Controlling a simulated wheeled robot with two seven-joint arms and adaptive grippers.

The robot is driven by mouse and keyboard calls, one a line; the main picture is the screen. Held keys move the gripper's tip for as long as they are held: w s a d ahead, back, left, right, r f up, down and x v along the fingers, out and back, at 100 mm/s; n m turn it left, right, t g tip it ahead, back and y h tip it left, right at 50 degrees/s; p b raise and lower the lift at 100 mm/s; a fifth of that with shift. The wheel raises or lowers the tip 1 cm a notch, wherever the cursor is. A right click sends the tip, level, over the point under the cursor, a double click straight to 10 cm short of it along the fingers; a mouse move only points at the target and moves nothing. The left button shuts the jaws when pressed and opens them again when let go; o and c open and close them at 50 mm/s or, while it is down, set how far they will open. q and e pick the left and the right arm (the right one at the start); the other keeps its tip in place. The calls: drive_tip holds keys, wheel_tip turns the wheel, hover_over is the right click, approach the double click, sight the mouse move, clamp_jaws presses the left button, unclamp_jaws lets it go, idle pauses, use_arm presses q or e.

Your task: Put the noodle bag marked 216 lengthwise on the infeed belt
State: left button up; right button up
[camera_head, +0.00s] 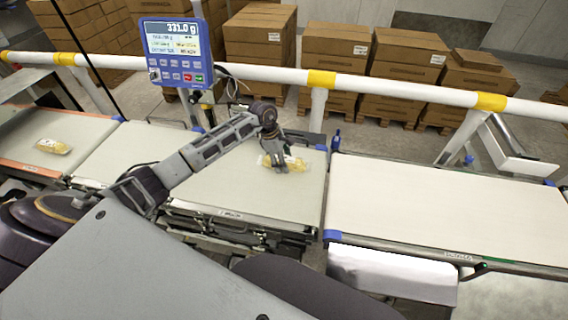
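A yellow noodle bag in clear wrap (297,164) is at the grey belt section (235,190) in the middle, near its far right corner. My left gripper (277,165) points down at the middle of this bag and covers part of it. The bag shows on both sides of the fingers. I cannot tell whether the fingers are closed on it or whether it is lifted. A second, similar bag (53,146) lies on the belt section at the far left (30,128). Any number on either bag is too small to read. My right gripper is not in view.
A blue display unit (178,50) reads 331.0 g. A white rail with yellow bands (400,88) runs behind the belts. The wide pale belt (440,205) on the right is empty, beyond a gap. Stacked cartons (258,45) stand behind the rail.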

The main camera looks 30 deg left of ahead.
use_arm(q)
drive_tip(key=c, duration=0.4)
drive_tip(key=shift+r, duration=0.15)
drive_tip(key=shift+r+b, duration=0.9)
drive_tip(key=shift+r, duration=3.95)
